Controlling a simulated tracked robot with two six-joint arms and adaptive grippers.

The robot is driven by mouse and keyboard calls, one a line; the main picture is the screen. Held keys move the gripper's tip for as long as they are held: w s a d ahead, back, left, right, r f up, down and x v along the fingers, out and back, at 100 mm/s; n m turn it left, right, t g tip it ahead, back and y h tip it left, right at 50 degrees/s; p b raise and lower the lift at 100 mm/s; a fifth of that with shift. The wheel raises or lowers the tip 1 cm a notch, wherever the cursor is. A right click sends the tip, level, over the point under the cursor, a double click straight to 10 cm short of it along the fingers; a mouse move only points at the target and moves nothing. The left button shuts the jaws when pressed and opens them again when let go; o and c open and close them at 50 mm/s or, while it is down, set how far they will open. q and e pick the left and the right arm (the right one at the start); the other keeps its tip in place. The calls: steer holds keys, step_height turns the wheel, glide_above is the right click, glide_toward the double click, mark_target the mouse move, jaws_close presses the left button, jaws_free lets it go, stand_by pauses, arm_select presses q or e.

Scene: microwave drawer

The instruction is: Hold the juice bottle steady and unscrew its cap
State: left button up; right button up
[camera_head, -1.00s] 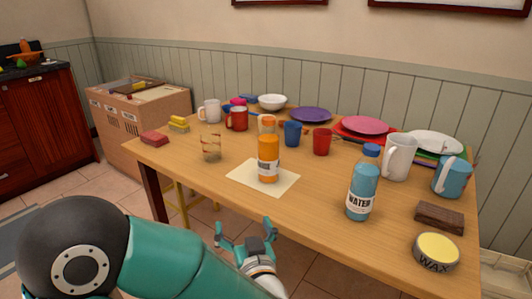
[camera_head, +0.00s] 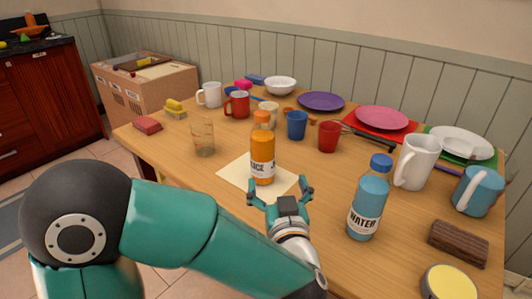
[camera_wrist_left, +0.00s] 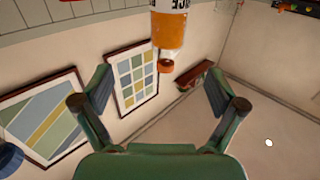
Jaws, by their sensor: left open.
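The orange juice bottle (camera_head: 263,167) stands upright on a pale paper sheet (camera_head: 232,176) near the table's front. Its orange cap (camera_head: 262,117) is on top. My left gripper (camera_head: 280,190) is open and empty, just in front of the bottle and low beside it, with a gap that I cannot judge exactly. In the left wrist view the bottle (camera_wrist_left: 168,30) appears upside down, its cap (camera_wrist_left: 166,66) lying in line with the space between the open fingers (camera_wrist_left: 159,90). My right gripper is not in view.
A blue water bottle (camera_head: 368,205) stands to the right of my left gripper. A clear glass (camera_head: 203,140) stands left of the juice bottle. Blue (camera_head: 297,125) and red (camera_head: 329,137) cups stand behind it. A white pitcher (camera_head: 417,160) and a wax tin (camera_head: 449,284) are farther right.

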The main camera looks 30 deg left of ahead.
arm_select(q)
steer(key=x, duration=0.6)
steer(key=a+x, duration=0.1)
steer(key=x, duration=0.2)
steer(key=shift+s+a, duration=0.1)
steer(key=shift+a, duration=0.05)
steer(key=shift+r+b+x, duration=0.1)
steer(key=shift+b+x, duration=0.2)
steer(key=shift+x, duration=1.15)
steer(key=shift+r+b+x, duration=0.15)
steer(key=shift+b+x, duration=0.1)
steer(key=shift+x, duration=1.15)
steer(key=shift+s, duration=0.15)
steer(key=shift+c, duration=0.2)
steer(key=c, duration=1.6)
steer(key=shift+a+r, duration=0.1)
steer(key=shift+c, duration=0.2)
step_height(320, 180, up, 20)
steer(key=p, duration=0.7)
glide_above(265, 152)
steer(key=x, duration=0.3)
steer(key=shift+a, duration=0.2)
